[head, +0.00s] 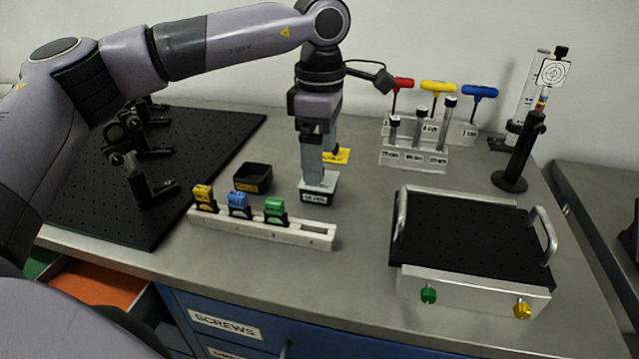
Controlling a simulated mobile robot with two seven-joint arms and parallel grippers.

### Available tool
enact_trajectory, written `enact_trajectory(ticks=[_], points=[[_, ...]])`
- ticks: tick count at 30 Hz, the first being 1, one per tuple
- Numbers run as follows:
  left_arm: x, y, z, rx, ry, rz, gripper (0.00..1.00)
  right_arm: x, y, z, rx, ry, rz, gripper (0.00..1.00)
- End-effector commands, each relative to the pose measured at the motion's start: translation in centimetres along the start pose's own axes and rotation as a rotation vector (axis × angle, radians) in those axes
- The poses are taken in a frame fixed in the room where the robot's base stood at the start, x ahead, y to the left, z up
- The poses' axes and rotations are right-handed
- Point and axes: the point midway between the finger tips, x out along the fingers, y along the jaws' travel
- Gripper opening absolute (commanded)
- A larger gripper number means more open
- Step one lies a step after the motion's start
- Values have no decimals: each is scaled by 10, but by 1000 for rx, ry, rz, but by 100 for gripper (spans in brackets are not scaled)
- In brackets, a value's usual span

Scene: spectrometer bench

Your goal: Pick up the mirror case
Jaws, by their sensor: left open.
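A small dark box with a light top and a white label, which looks like the mirror case (318,198), stands on the grey bench near the middle. The label is too small to read surely. My left gripper (318,178) points straight down over the case, with its jaws open and its fingertips at or just above the case's top. I cannot tell whether they touch it. The gripper hides part of the case's top and back. My right gripper is not in view.
A black open bin (253,178) and a white rail (262,228) with yellow, blue and green pieces stand left of the case. A yellow card (338,156) lies behind. A handled black breadboard box (474,284) stands right. Clear bench lies between the case and that box.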

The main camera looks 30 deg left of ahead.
Motion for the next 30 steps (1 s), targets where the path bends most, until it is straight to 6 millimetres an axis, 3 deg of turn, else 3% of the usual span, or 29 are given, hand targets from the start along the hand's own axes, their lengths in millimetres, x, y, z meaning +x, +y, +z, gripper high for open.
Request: enact_trajectory(ticks=[10, 19, 20, 24, 30], points=[[48, -2, -2, 0, 1, -3, 89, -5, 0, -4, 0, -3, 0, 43], [54, -1, -2, 0, 0, 0, 89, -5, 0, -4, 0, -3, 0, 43], [54, -1, -2, 0, 0, 0, 83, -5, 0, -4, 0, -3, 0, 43], [54, -1, -2, 0, 0, -1, 37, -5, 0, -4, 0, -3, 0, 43], [54, -1, -2, 0, 0, -1, 36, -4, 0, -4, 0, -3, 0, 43]])
